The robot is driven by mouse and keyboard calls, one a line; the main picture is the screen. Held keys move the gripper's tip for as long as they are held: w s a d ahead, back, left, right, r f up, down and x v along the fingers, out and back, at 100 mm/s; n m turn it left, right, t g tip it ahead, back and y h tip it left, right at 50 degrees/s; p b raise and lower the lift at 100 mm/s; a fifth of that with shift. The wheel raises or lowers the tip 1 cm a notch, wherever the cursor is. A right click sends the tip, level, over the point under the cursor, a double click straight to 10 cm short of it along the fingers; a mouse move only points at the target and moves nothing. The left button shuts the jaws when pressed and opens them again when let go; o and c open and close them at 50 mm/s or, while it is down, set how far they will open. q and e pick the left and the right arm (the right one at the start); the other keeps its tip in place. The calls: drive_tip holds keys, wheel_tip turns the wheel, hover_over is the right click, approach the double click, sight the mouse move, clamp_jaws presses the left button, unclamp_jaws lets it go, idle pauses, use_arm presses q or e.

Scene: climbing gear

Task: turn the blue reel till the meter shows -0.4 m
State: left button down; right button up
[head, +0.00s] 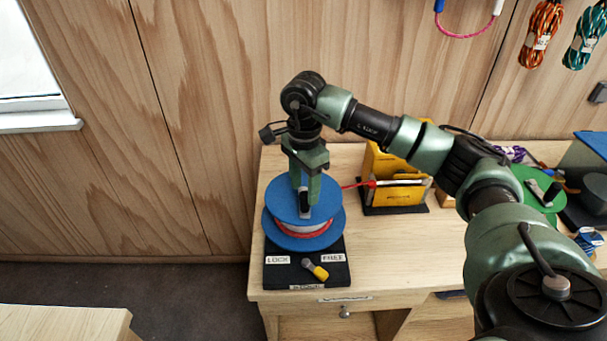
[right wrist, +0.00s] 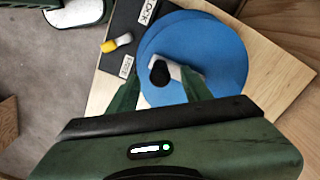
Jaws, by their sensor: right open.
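The blue reel (head: 288,237) lies flat on a black board (head: 277,276) at the table's left end, with red and white cord wound between its discs. It also shows in the right wrist view (right wrist: 215,45). My right gripper (head: 305,195) points down over the reel. Its fingers are open, one on each side of a grey and black grip (right wrist: 162,71) on the reel's top; I cannot tell whether they touch it. A yellow-tipped lever (head: 320,273) on the board leans right, between the LOCK and FREE labels. I see no readable meter. My left gripper is not in view.
A red cord runs from the reel toward a yellow box (head: 394,194) in a black holder. A green disc (head: 535,188) lies farther right. Rope coils (head: 541,35) hang on the wooden wall. My right arm crosses above the table.

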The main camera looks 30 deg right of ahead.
sight(305, 194)
wheel_tip(305, 194, down, 4)
drive_tip(key=shift+r+p, duration=0.25)
drive_tip(key=shift+p, duration=0.3)
drive_tip(key=shift+f, duration=0.55)
clamp_jaws()
